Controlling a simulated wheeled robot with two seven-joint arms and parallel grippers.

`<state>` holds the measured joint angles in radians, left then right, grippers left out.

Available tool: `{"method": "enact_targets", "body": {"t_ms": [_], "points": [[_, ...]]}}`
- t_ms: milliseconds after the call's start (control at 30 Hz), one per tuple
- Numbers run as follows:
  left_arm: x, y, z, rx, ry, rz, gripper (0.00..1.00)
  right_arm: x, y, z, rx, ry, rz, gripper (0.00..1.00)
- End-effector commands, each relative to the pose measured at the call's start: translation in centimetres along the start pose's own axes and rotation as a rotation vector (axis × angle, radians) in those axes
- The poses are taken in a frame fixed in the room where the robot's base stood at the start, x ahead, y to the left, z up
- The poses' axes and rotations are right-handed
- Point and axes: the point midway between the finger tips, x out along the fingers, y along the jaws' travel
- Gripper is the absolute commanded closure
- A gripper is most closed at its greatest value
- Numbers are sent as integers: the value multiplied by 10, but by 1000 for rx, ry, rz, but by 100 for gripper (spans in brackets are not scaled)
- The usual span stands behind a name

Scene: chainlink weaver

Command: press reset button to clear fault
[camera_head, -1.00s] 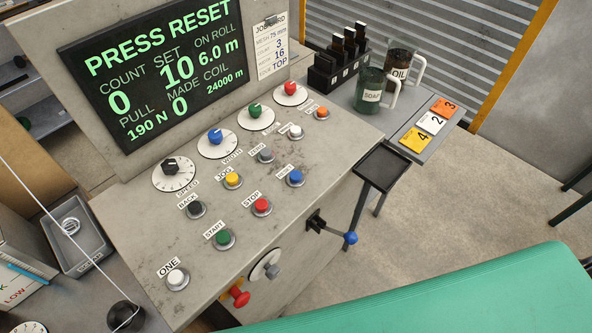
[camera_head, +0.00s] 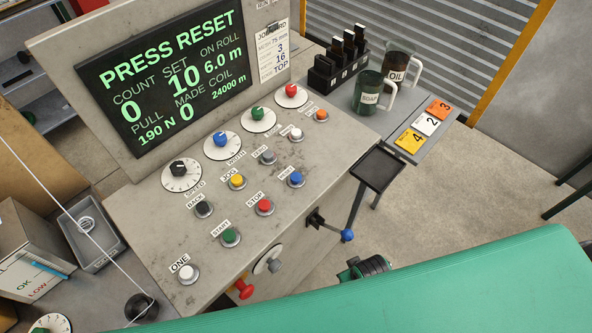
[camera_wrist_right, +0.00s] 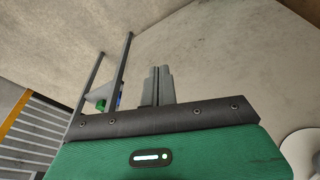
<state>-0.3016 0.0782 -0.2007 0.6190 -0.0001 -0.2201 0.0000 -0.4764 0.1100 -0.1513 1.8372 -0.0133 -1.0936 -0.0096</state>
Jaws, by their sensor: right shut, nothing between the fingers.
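The grey control panel (camera_head: 150,235) carries several round push buttons with small labels. A blue button (camera_head: 295,179) sits at the right of the middle row; its tilted label is too small to read surely as reset. An orange button (camera_head: 321,116) is at the far right, its label also unclear. The screen (camera_head: 165,75) reads PRESS RESET. My right gripper (camera_wrist_right: 158,85) shows in the right wrist view, its grey fingers together and empty, with bare floor beyond. No button is seen at its tips. My left gripper is not in view.
A lever with a blue knob (camera_head: 347,235) and a small dark tray (camera_head: 378,168) stick out at the panel's right. A red knob (camera_head: 243,288) is on the front face. Mugs (camera_head: 375,92) stand on the side shelf. A green surface covers the lower right.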

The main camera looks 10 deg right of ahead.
Motion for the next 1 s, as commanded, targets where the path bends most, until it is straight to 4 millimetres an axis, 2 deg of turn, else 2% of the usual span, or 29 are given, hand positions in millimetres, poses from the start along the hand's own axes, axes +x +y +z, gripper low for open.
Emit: {"method": "enact_targets", "body": {"t_ms": [33, 200, 367, 400, 467, 667, 767, 867, 1000], "points": [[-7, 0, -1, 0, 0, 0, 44, -30, 2, -12, 1, 16, 3, 100], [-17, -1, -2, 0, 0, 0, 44, -106, 7, -34, 4, 41, 10, 100], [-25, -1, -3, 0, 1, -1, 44, -170, 13, -51, -7, 82, 30, 100], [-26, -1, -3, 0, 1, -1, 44, -183, 17, -60, -26, 114, 50, 100], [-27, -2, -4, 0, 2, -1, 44, -196, 25, -80, -73, 182, 95, 100], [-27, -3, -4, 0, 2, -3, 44, -228, 53, -164, -308, 468, 321, 100], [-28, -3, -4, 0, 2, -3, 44, -253, 61, -212, -471, 634, 474, 100], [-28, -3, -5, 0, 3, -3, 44, -288, 62, -260, -666, 807, 656, 100], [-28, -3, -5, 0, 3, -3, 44, -344, 45, -314, -964, 1030, 935, 100]]}}
